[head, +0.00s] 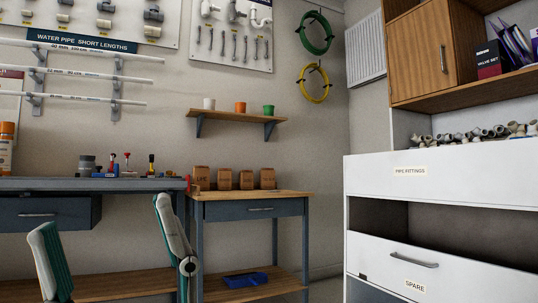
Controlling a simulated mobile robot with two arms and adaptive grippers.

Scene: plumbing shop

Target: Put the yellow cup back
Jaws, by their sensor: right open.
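I see no yellow cup in the head view. A wall shelf (222,114) holds a white cup (209,103), an orange cup (240,107) and a green cup (268,110), set in a row with gaps between them. My right gripper (102,218) is at the lower left, in front of the grey workbench. Its two white and teal fingers are spread wide apart, with nothing held between them. It is below and left of the shelf, touching none of the cups. My left gripper is not in view.
Small tools stand on the grey workbench (100,184) at left. Several brown boxes (246,180) stand on the wooden bench (255,194) under the shelf. A blue tray (246,279) lies on its lower board. A white drawer cabinet (430,173) fills the right side.

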